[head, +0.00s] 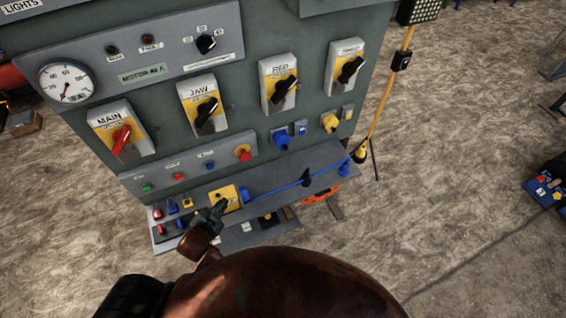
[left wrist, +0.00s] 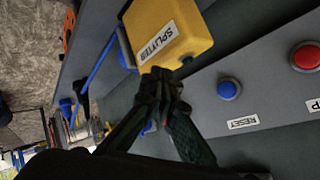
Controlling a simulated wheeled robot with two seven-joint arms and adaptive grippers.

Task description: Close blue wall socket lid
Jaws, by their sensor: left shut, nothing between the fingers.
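A blue wall socket (head: 282,139) sits on the lower right of the green-grey cabinet face; it is too small to tell how its lid stands. My left gripper (head: 218,207) is shut and empty, in front of the low shelf and well left of and below that socket. Its fingertips (left wrist: 160,78) are close to the lower edge of the yellow splitter box (left wrist: 165,32) in the left wrist view. The splitter box also shows in the head view (head: 226,194). My right gripper is not in view.
A blue cable (head: 275,189) runs along the shelf (head: 320,177) from a blue plug (head: 245,194). A yellow socket (head: 330,123) sits right of the blue one. Push buttons (head: 179,177) line the panel above the shelf. A yellow pole (head: 385,100) stands at the right.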

